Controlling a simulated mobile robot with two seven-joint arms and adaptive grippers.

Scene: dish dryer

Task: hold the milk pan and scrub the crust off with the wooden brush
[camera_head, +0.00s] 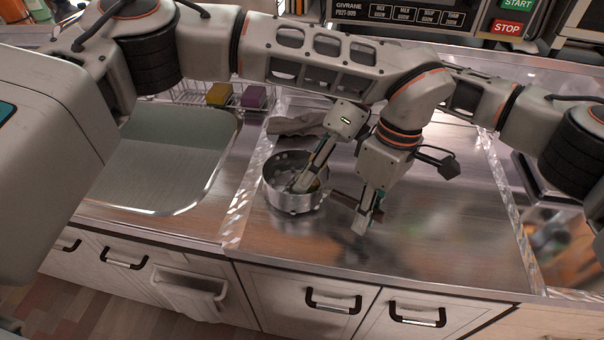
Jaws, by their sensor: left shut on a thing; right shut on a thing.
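The milk pan (294,203) is a small steel pan standing upright on the steel counter, right of the sink. Its dark handle (343,199) points right. My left gripper (362,221), reaching across from the left, is shut on that handle. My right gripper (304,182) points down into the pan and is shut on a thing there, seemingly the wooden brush. The brush is mostly hidden by the fingers and too small to make out clearly. I cannot tell how much crust is on the pan's inside.
An empty sink basin (165,163) lies left of the pan. A grey cloth (296,124) lies behind the pan. The counter to the right is clear.

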